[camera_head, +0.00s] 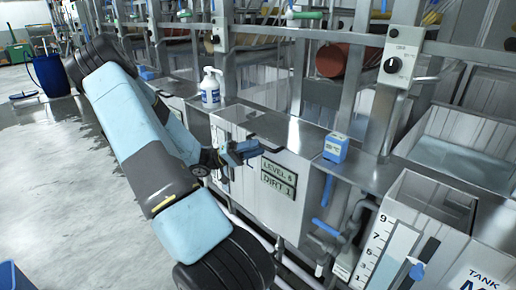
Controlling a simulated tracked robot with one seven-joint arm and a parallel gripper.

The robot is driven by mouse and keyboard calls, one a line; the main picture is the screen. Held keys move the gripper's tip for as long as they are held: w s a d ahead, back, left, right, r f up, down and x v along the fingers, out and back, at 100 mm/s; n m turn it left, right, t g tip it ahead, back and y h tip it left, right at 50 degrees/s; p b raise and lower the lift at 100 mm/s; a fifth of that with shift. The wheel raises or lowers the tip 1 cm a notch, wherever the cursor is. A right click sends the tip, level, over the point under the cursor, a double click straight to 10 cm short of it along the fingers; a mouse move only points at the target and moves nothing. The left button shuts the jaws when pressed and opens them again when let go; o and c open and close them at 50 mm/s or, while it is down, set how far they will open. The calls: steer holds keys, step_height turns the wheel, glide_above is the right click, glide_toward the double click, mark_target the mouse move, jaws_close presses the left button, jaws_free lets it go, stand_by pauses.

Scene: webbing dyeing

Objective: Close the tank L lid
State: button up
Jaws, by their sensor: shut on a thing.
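A pale tank with a sign reading "LEVEL 6 DIRT 1" (278,178) stands in the middle of the row. I take it to be tank L, but its letter is not visible. Its steel top (290,133) looks flat, and I cannot tell how far the lid is open. My gripper (246,150) is at the tank's upper front edge, left of and above the sign. It is shut on a dark handle-like bar (272,148), which seems to belong to the lid. My arm hides part of the tank's left side.
A white pump bottle (210,88) and a small blue-and-white device (336,147) stand on the steel ledge. An open tank marked "TANK M" (485,280) is at the lower right. Steel posts rise behind. A blue barrel (51,75) stands far left; the left floor is mostly clear.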

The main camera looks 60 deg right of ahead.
steer(key=v, duration=1.2)
steer(key=shift+w+a+f, duration=0.15)
steer(key=shift+w+a, duration=0.05)
steer(key=shift+w, duration=0.05)
steer(key=shift+a, duration=0.1)
steer(key=s+a+r+n+t+y, duration=0.2)
steer(key=a+r+n+t, duration=0.4)
steer(key=a, duration=0.5)
steer(key=s+a+r+n+t+y, duration=0.3)
steer(key=a+r+n+t+y, duration=0.1)
steer(key=a+r+t, duration=0.5)
steer(key=s+a+r+n+t+y, duration=0.3)
steer(key=a+r+n+t, duration=0.4)
steer(key=a+t, duration=0.3)
steer(key=a+r, duration=0.1)
steer(key=a, duration=0.3)
steer(key=shift+a+r+n+t+y, duration=0.3)
steer(key=shift+a+y, duration=0.05)
steer(key=shift+y, duration=0.05)
